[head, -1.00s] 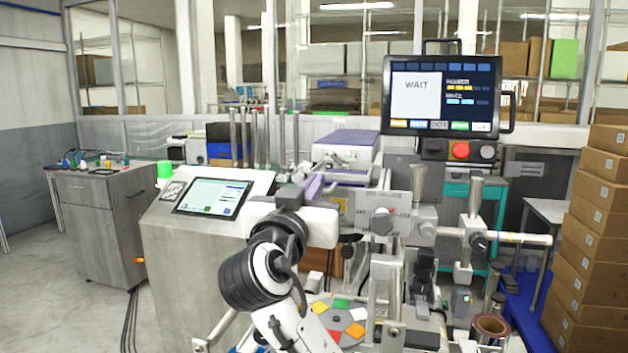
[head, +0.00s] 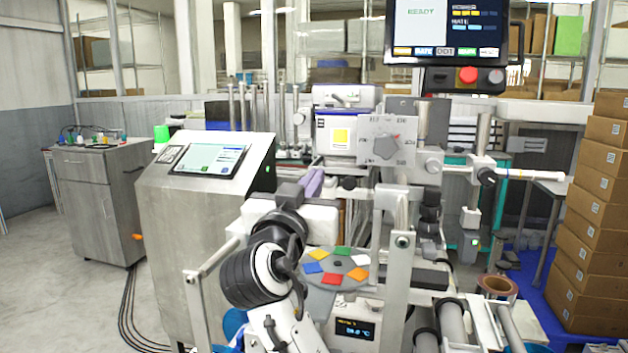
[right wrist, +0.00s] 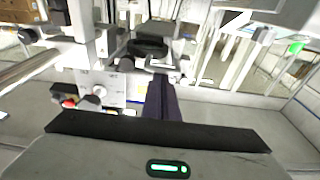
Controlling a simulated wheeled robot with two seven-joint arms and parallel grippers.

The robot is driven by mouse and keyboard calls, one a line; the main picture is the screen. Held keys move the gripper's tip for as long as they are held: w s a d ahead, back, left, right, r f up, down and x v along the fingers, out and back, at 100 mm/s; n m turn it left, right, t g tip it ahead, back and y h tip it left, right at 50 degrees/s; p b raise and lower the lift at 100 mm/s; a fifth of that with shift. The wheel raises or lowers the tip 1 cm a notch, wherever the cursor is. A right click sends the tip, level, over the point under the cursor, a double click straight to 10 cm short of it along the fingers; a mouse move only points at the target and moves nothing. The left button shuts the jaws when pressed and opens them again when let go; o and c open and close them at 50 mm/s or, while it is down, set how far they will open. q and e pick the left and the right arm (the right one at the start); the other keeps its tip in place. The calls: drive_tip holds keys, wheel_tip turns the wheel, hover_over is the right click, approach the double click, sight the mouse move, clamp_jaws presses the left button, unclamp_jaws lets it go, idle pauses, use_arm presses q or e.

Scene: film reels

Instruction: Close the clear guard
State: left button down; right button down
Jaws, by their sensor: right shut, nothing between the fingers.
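My right gripper (head: 314,182) is shut and empty, in front of the machine and above its disc of coloured patches. Its dark purple fingers also show in the right wrist view (right wrist: 163,102), pointing toward the machine. I cannot pick out the clear guard for sure. A pale metal frame with an upright (head: 197,312) and a slanting bar stands at the lower left of the disc, and I cannot tell whether a clear panel is in it. I see no clear contact between the fingers and any part. My left gripper is not in view.
The coloured-patch disc (head: 338,292) lies below the gripper. A post (head: 402,275) stands right of it, with rollers (head: 455,325) beyond. A touch-panel console (head: 205,158) stands left, a monitor reading READY (head: 448,28) above, and stacked boxes (head: 590,215) at the right. Floor at far left is clear.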

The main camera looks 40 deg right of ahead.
drive_tip(key=shift+f, duration=0.4)
wheel_tip(320, 180, up, 5)
drive_tip(key=p, duration=0.4)
drive_tip(key=b+v, duration=0.3)
drive_tip(key=v, duration=0.6)
drive_tip(key=shift+a+f, duration=0.2)
drive_tip(key=shift+f, duration=0.1)
drive_tip(key=shift+s, duration=0.2)
